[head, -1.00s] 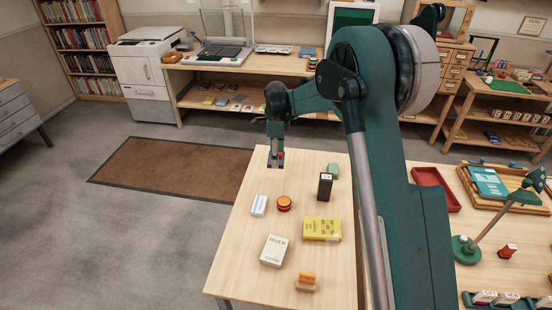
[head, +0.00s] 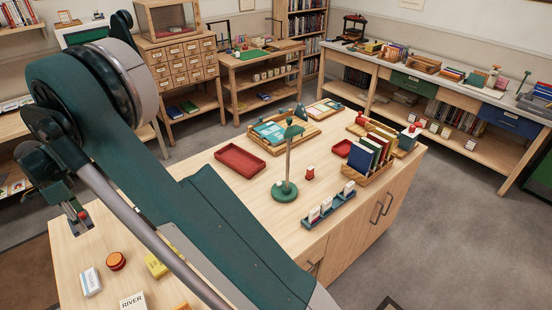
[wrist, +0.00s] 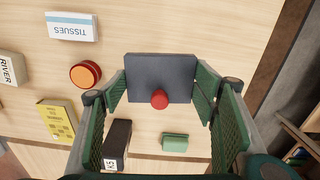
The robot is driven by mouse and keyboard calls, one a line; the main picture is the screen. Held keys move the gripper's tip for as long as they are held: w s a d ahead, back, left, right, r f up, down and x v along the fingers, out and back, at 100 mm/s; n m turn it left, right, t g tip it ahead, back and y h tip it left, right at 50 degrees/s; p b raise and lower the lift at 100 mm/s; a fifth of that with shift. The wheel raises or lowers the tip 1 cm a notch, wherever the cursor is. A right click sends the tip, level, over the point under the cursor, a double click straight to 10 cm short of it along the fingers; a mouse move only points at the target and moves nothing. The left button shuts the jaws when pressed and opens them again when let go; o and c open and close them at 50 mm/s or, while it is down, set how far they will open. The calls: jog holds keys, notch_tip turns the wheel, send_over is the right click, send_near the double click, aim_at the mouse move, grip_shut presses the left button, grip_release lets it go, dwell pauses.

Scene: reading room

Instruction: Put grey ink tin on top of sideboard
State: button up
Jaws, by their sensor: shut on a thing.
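A dark grey, flat rectangular tin with a red knob, which I take as the grey ink tin (wrist: 160,78), is between the green pads of my gripper (wrist: 162,95) in the wrist view. My gripper (head: 72,210) is shut on it and holds it over the left end of the light wood table (head: 135,215). In the head view the tin (head: 80,226) is small and partly hidden. A long unit with a pale top, green and blue drawers and an open shelf, perhaps the sideboard (head: 455,85), stands along the right wall.
An orange-red round tin (head: 116,261), a tissues pack (head: 90,282), a yellow box (head: 156,265) and a white RIVER box (head: 133,302) lie near my gripper. A green lamp (head: 285,188), a red tray (head: 240,161) and a book rack stand farther right. Grey floor separates table and wall unit.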

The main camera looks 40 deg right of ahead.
jog(key=w+d+n, duration=0.1)
jog(key=d+n, duration=0.3)
jog(key=d, duration=2.4)
jog(key=w+d+n, duration=0.2)
jog(key=d+n, duration=0.2)
jog(key=d, duration=2.5)
jog(key=s+d+n, duration=0.2)
jog(key=s+d, duration=0.3)
jog(key=d, duration=0.7)
jog(key=s+d+n, duration=0.2)
jog(key=s+d, duration=0.3)
jog(key=d, duration=0.7)
jog(key=s+d+n, duration=0.4)
jog(key=s+d, duration=1.4)
jog(key=d, duration=0.4)
jog(key=shift+s+r+n, duration=0.2)
jog(key=shift+s+n, duration=0.2)
jog(key=shift+f, duration=0.1)
jog(key=shift+f, duration=3.05)
